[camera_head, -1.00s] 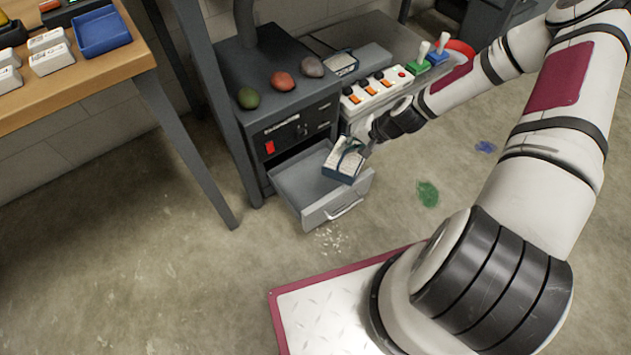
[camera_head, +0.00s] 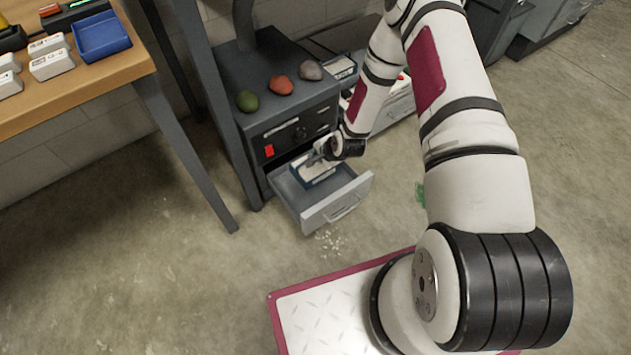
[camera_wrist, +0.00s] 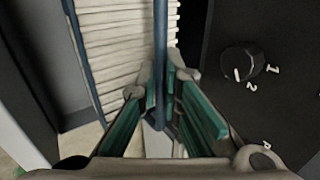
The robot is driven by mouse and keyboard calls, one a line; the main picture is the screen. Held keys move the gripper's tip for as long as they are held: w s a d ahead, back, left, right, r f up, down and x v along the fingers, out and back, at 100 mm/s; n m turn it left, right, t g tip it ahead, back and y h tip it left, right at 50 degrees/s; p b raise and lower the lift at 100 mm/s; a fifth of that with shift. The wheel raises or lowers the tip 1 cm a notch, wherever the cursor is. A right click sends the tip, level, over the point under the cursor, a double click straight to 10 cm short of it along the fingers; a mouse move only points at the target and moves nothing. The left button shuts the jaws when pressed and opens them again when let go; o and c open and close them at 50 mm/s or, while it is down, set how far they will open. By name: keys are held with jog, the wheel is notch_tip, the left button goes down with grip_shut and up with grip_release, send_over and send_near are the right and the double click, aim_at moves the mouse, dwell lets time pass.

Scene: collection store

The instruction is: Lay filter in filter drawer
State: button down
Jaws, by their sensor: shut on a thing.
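The filter (camera_head: 316,177) has white pleats and a dark blue frame. In the wrist view, its pleats (camera_wrist: 118,45) and blue frame fill the upper middle. My gripper (camera_head: 318,158) is shut on the filter's blue rib, with green finger pads (camera_wrist: 160,115) on either side. The filter is inside the outline of the open grey filter drawer (camera_head: 338,208), towards its back, close to the cabinet front. I cannot tell whether it touches the drawer floor. My gripper and wrist hide part of it.
The dark cabinet (camera_head: 296,136) stands above the drawer, with a red switch (camera_head: 269,151) and a dial (camera_wrist: 238,64). Three stones, the middle one red (camera_head: 280,86), lie on top. A wooden table (camera_head: 95,85) stands left. Floor before the drawer is clear apart from white crumbs.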

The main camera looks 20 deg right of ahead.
aim_at(317, 173)
notch_tip(317, 173, down, 10)
jog(key=b, duration=0.4)
jog(key=shift+r, duration=0.15)
jog(key=c, duration=1.8)
grip_release()
jog(key=shift+o, duration=0.2)
jog(key=shift+r, duration=0.1)
